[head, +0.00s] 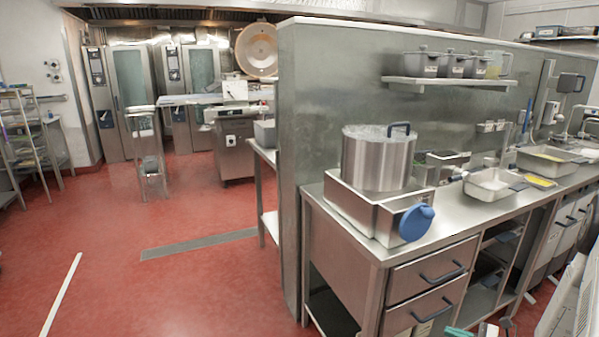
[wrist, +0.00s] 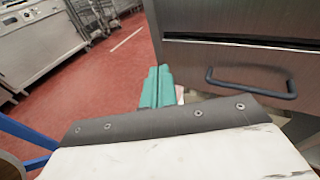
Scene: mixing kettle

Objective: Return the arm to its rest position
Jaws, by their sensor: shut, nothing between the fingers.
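My gripper shows in the wrist view (wrist: 157,88) as two teal fingers pressed together with nothing between them. In the head view only a teal part of my gripper (head: 459,332) shows at the bottom edge, low in front of the counter's drawers; the rest is cut off by the frame. In the wrist view a drawer front (wrist: 235,65) with a dark handle (wrist: 252,86) is just beyond and to the right of the fingers. I see no contact between them.
A steel kettle (head: 375,165) stands on a metal base with a blue knob (head: 416,223) on the steel counter (head: 450,222). Trays (head: 491,184) sit farther right. A partition wall (head: 325,105) rises behind the counter. Red floor (head: 150,215) is open to the left.

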